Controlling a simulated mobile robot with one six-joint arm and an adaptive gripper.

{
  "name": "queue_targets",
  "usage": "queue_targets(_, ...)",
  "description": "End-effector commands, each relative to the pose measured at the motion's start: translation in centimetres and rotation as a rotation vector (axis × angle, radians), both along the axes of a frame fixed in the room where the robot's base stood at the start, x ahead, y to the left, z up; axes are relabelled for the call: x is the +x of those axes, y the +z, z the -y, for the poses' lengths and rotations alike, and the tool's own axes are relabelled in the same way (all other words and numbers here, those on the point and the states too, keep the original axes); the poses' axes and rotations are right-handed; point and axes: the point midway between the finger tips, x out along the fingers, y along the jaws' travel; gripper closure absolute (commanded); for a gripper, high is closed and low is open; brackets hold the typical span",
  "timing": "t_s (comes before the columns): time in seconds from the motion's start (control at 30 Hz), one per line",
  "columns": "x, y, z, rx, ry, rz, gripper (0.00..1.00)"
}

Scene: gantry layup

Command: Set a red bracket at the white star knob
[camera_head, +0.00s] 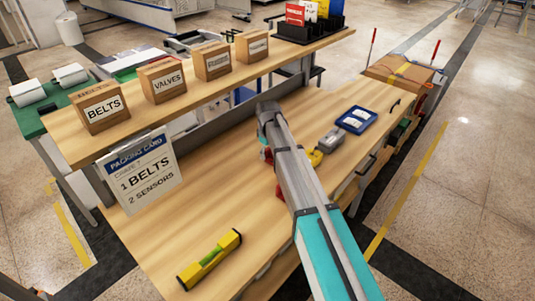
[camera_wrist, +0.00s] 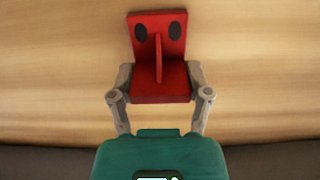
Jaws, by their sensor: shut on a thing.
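A red bracket (camera_wrist: 143,88), an L shape with a central rib and two dark holes in its upright plate, sits between the fingers of my gripper (camera_wrist: 160,84) in the wrist view. The fingers press on its left and right sides. Pale wood lies behind it; I cannot tell whether the bracket touches the wood. In the head view my arm hides most of the gripper. Red parts show at the arm's left edge (camera_head: 280,193), and I cannot tell which of them is the held bracket. I cannot make out a white star knob in either view.
The wooden bench (camera_head: 200,195) holds a yellow level (camera_head: 210,260), a grey item (camera_head: 331,139), a yellow item (camera_head: 315,157) and a blue tray (camera_head: 356,120). A raised shelf (camera_head: 135,118) carries labelled boxes. A packing card (camera_head: 142,172) stands at the left.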

Motion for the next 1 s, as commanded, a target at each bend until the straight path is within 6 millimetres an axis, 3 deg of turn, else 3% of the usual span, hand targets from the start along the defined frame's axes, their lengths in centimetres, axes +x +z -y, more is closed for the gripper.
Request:
queue_targets(0.53,0.0,3.6,0.0,0.000,0.000,-0.001,0.97)
queue_targets(1.0,-4.6,9.0,1.3,0.000,0.000,-0.001,0.97)
